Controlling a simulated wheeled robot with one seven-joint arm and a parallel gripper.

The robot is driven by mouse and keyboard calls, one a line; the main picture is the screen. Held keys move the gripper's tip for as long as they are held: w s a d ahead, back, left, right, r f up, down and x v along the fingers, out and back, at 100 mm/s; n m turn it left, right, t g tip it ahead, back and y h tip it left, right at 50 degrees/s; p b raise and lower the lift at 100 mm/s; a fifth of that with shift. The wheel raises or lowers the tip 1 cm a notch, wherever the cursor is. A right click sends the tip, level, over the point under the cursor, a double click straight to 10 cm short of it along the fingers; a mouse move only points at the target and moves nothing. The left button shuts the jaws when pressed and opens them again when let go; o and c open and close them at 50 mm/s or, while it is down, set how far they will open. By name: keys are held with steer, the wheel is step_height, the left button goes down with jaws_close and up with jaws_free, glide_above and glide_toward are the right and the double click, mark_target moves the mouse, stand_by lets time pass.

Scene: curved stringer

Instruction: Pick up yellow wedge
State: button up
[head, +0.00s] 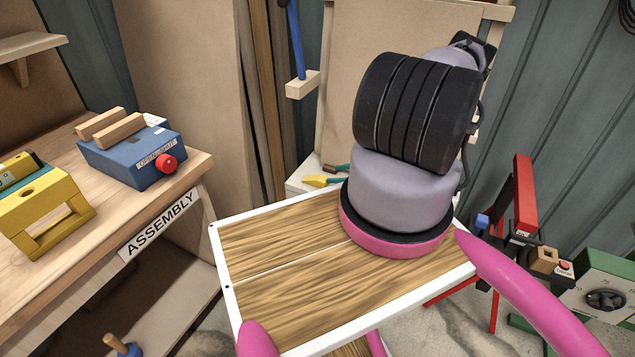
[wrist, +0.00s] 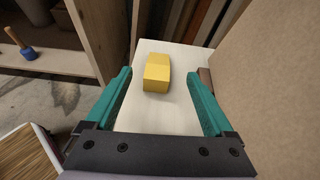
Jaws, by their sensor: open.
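The yellow wedge (wrist: 157,73) lies on a pale, narrow surface (wrist: 150,115) in the wrist view. It sits beyond and between the teal fingers of my gripper (wrist: 158,74). The fingers are open, with a clear gap on each side of the wedge and nothing held. In the head view the wedge (head: 316,181) is a small yellow patch on the white surface behind my arm. One teal fingertip shows beside it; my arm hides most of the gripper there.
A brown block (wrist: 205,78) stands at the surface's right edge, near the right finger. A tan panel (wrist: 270,80) rises on the right. A workbench (head: 190,170) with a blue box (head: 125,160) and yellow block (head: 45,215) stands left. A red stand (head: 525,195) is right.

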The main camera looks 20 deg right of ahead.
mark_target(304, 179)
steer(key=shift+s+a+f, duration=0.1)
steer(key=shift+s+f, duration=0.1)
steer(key=shift+f, duration=0.4)
steer(key=shift+w+a+f+m+t, duration=0.1)
steer(key=shift+f+m+t, duration=0.15)
steer(key=shift+m+t, duration=0.05)
steer(key=x, duration=1)
steer(key=shift+w+f, duration=0.15)
steer(key=shift+f, duration=0.05)
jaws_close()
